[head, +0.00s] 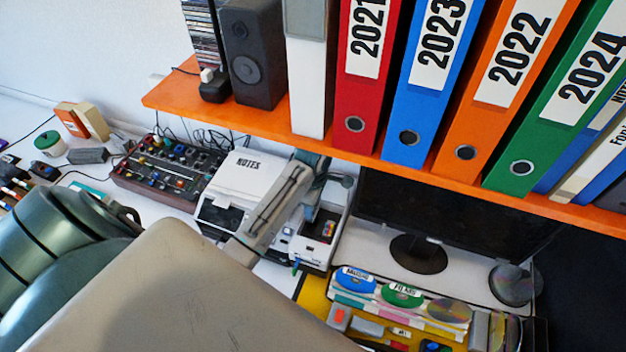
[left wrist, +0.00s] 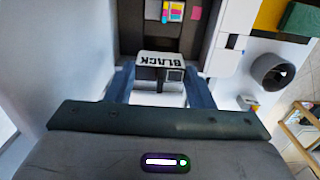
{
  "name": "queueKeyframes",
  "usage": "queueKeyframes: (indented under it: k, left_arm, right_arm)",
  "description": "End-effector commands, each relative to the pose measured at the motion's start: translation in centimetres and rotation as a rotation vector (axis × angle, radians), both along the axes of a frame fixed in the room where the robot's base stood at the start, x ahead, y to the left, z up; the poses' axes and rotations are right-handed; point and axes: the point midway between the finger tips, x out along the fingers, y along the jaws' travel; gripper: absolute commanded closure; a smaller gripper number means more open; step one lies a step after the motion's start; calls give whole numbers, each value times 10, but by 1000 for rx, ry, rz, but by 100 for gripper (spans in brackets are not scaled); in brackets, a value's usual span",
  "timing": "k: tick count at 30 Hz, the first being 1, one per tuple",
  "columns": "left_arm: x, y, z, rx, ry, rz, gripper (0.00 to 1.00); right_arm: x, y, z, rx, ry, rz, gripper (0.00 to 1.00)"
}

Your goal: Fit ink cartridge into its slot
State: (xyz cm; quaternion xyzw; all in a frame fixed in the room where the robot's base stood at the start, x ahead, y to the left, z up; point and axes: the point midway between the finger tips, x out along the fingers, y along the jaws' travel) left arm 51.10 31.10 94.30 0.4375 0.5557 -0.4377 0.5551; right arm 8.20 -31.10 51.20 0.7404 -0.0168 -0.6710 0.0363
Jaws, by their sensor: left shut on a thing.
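In the left wrist view, my left gripper (left wrist: 160,88) is shut on an ink cartridge (left wrist: 160,66), white and dark with the word BLACK upside down on it. Beyond the cartridge is a dark recess (left wrist: 143,36) of the printer, with a cyan, magenta and yellow label (left wrist: 172,12) at the top. In the head view, my left gripper (head: 316,190) is over the white printer (head: 318,254). The colour-labelled part (head: 328,229) shows in its open bay. The held cartridge is hidden there. I cannot tell whether it touches the printer. My right gripper is not in view.
An orange shelf (head: 240,122) with binders and a speaker (head: 254,50) hangs above the desk. A monitor (head: 440,215) and a yellow tray (head: 316,296) of discs are to the right.

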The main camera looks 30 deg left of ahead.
Motion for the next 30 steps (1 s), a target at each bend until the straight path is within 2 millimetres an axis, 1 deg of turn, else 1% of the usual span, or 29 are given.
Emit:
queueKeyframes:
  k: [3,9,15,21,30]
  left_arm:
    - [-1,0,-13,-1,3,0,74]
    - [-1,0,-32,-1,3,-1,74]
    - [-1,0,-46,0,2,0,74]
    - [-1,0,-50,0,1,0,74]
    - [0,0,-51,0,0,0,74]
  right_arm:
    - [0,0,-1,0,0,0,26]
    - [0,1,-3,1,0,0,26]
    - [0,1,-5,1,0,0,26]
    - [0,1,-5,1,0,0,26]
    - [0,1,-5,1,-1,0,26]
